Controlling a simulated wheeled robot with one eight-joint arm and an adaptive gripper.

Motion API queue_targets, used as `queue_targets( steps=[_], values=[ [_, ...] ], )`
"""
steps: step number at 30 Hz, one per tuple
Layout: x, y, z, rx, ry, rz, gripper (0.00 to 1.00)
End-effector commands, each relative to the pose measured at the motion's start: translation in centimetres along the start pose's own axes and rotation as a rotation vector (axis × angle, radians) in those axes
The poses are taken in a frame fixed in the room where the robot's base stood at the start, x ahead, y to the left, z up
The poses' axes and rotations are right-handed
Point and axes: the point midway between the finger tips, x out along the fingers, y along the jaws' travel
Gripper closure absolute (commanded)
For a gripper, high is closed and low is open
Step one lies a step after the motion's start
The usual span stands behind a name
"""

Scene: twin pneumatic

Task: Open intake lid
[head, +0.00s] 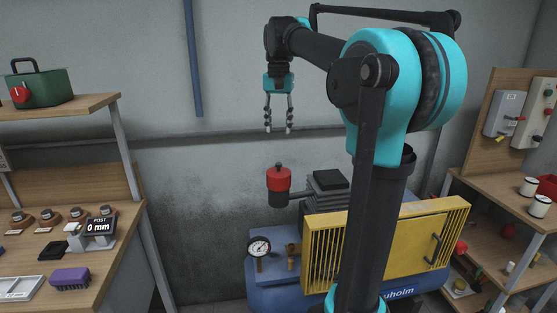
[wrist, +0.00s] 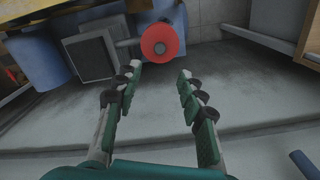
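The intake lid looks to be the red cap (head: 279,179) with a small dark knob, on top of a dark cylinder beside the compressor (head: 265,294). It shows from above in the wrist view as a red disc (wrist: 160,47) with a dark centre. The lid sits on its cylinder. My gripper (head: 279,130) hangs pointing down, well above the red cap and apart from it. In the wrist view my gripper (wrist: 158,80) has its fingers spread with nothing between them, and the red disc lies beyond the fingertips.
A yellow guard (head: 436,235) and a pressure gauge (head: 259,247) are on the blue compressor. A workbench (head: 105,252) with a purple brush (head: 70,278) stands at left, shelves (head: 500,180) at right. A blue pipe (head: 193,60) runs down the wall. The air around my gripper is clear.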

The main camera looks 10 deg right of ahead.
Motion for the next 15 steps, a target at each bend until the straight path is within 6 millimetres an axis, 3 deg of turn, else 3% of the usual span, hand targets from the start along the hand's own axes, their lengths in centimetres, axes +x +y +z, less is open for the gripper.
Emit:
queue_targets(
  steps=[15],
  values=[
    [9.8, 0.0, 0.0, 0.000, 0.000, 0.000, 0.60]
  ],
)
